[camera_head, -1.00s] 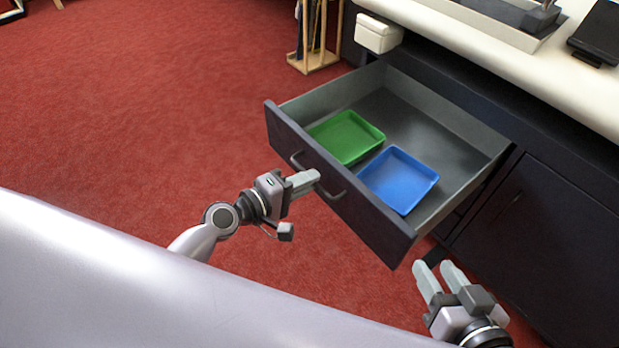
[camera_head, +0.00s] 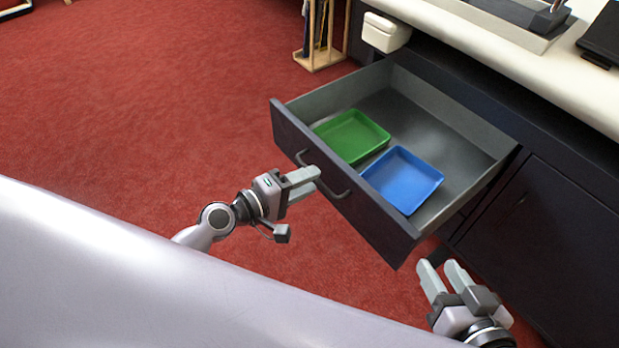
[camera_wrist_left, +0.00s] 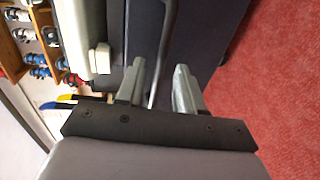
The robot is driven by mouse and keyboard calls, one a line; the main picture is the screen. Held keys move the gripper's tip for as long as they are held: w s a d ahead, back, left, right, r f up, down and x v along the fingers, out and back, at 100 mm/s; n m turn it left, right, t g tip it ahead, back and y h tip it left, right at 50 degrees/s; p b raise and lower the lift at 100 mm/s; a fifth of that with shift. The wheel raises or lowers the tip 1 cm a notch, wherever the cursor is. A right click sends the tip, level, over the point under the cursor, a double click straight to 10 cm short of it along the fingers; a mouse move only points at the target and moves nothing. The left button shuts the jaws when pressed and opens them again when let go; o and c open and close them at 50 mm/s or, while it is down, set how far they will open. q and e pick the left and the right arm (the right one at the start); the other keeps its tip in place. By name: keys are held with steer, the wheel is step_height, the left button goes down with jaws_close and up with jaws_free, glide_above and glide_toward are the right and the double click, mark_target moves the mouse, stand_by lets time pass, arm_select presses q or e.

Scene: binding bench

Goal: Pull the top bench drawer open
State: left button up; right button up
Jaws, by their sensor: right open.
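The top bench drawer (camera_head: 345,188) is pulled far out of the dark bench, showing its grey interior. Its bar handle (camera_head: 341,190) is on the front face and also shows in the left wrist view (camera_wrist_left: 165,50). My left gripper (camera_head: 311,180) is at the handle, with its fingers apart. In the left wrist view the handle bar appears in the gap between the fingers (camera_wrist_left: 158,82), with space on both sides. Whether the tips still reach around the bar is hard to tell. My right gripper (camera_head: 442,270) is open and empty, near the drawer's right front corner.
A green tray (camera_head: 352,136) and a blue tray (camera_head: 403,180) lie in the drawer. A white box (camera_head: 385,33) is at the bench's left end, near a wooden rack (camera_head: 322,50). A closed cabinet door (camera_head: 545,225) is right of the drawer. Red carpet left is clear.

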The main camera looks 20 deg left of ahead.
arm_select(q)
steer(key=v, duration=0.5)
steer(key=shift+s+a+r, duration=0.15)
steer(key=shift+s+a, duration=0.05)
steer(key=shift+s, duration=0.1)
arm_select(e)
steer(key=shift+s+f, duration=0.1)
steer(key=shift+f, duration=0.05)
